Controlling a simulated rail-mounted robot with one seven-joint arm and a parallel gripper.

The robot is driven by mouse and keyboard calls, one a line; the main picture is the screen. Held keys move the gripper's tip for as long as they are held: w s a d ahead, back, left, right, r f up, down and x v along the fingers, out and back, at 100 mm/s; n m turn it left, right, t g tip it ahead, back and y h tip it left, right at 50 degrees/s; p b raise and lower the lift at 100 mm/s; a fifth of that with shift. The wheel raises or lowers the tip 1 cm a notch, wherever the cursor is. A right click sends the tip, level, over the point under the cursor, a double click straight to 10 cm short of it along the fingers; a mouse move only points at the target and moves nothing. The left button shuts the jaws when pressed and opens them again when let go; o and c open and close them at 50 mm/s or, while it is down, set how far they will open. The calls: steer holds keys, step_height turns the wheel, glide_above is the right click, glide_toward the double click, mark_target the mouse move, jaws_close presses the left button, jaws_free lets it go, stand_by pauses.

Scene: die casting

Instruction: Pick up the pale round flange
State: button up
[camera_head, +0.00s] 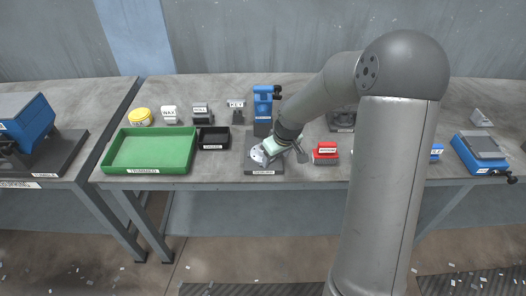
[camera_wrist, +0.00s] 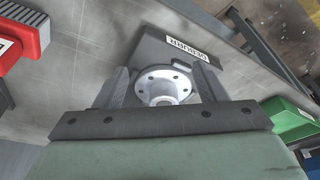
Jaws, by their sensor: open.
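The pale round flange (camera_wrist: 163,86) shows in the wrist view, with a raised hub and several bolt holes in its rim. It rests on a dark labelled block (camera_wrist: 165,50). My gripper (camera_wrist: 161,72) is open, with one finger on each side of the flange. I see a gap at the fingers, and cannot tell whether either touches it. In the head view, the flange (camera_head: 258,155) is partly hidden by my gripper (camera_head: 275,153), low over the dark block (camera_head: 264,171) at the bench's front.
A green tray (camera_head: 150,171) and a small black bin (camera_head: 213,146) stand left of the block. A blue fixture (camera_head: 263,112) stands behind it. A red block (camera_head: 325,158) is close on the right. A blue vise (camera_head: 480,162) is at the far right.

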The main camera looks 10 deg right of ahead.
steer(key=w+a, duration=0.1)
steer(key=w, duration=0.2)
steer(key=w+a+p, duration=0.1)
steer(key=w, duration=0.1)
steer(key=shift+w+a, duration=0.3)
steer(key=shift+w, duration=0.05)
steer(key=shift+w+a+f, duration=0.1)
steer(key=shift+w+f, duration=0.05)
steer(key=shift+w, duration=0.15)
steer(key=shift+w+f, duration=0.1)
steer(key=shift+f, duration=0.35)
jaws_close()
